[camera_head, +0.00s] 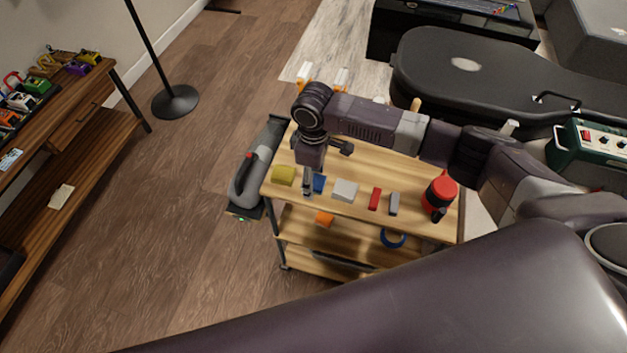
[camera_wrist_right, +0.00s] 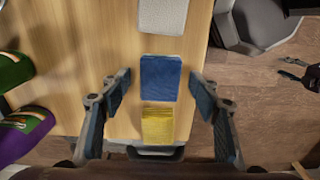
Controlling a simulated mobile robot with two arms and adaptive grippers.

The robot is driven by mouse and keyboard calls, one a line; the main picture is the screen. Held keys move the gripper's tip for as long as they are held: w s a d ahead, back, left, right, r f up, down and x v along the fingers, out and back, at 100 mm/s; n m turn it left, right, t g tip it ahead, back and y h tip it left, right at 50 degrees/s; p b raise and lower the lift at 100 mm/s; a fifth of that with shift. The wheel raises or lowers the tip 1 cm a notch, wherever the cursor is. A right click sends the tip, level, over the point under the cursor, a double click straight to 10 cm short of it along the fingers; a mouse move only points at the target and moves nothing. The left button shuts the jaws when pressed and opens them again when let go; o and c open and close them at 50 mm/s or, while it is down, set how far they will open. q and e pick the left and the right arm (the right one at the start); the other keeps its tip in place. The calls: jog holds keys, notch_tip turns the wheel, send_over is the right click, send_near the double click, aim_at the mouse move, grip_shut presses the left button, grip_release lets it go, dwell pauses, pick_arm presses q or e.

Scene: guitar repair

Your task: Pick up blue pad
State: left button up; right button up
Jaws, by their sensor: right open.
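The blue pad (camera_head: 319,183) lies flat on the wooden top of the cart (camera_head: 388,171), between a yellow pad (camera_head: 284,175) and a white pad (camera_head: 345,190). My right gripper (camera_head: 307,188) is above the cart top at the blue pad and partly covers it. Nothing is held. My left gripper does not show.
A red block (camera_head: 375,199), a grey block (camera_head: 394,204) and a red bottle (camera_head: 439,194) stand to the right on the cart top. A grey vacuum-like tool (camera_head: 250,176) hangs at its left end. A black guitar case (camera_head: 480,75) lies behind.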

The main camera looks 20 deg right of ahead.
aim_at(314, 180)
jog(key=c, duration=1)
jog(key=shift+r, duration=0.15)
notch_tip(314, 180, up, 20)
jog(key=shift+f+b, duration=0.1)
jog(key=shift+b, duration=0.75)
